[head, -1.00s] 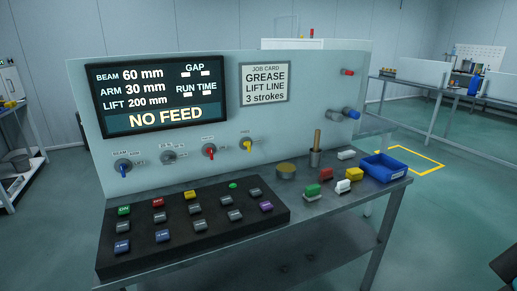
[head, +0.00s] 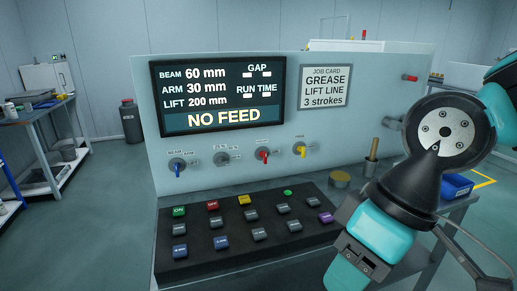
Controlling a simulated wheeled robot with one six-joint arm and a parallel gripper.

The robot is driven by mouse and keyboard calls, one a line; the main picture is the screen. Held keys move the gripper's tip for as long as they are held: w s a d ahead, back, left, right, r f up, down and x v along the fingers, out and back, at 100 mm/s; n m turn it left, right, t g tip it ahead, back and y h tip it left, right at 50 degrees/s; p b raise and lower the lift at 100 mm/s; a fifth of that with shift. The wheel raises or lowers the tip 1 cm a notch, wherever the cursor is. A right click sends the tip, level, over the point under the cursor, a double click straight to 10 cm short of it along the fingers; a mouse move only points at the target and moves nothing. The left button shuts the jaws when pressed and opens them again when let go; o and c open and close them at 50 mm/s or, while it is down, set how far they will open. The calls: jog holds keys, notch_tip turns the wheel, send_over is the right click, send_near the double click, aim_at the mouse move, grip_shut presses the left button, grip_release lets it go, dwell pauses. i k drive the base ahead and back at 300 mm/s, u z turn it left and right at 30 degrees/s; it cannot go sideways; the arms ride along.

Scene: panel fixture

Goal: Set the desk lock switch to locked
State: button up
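A row of rotary switches runs along the lower part of the upright panel in the head view: one with a blue handle (head: 178,168), a grey one (head: 228,158), one with a red handle (head: 263,155) and one with a yellow handle (head: 300,150). The blue, red and yellow handles point roughly down. Their small labels are too blurred to tell which is the desk lock switch. My arm stands large at the right, in front of the table and apart from the switches. My gripper's fingertips do not show.
The black button console (head: 253,232) with several coloured buttons lies below the switches. The display (head: 217,95) reads NO FEED. A job card (head: 326,87) hangs right of it. A brass disc (head: 340,179), a pot with a wooden handle (head: 371,160) and a blue bin (head: 457,186) stand on the table.

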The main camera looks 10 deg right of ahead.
aim_at(301, 149)
jog(key=u, duration=0.2)
jog(key=i, duration=0.65)
jog(key=z, duration=0.55)
jog(key=i, duration=0.5)
jog(key=z, duration=0.5)
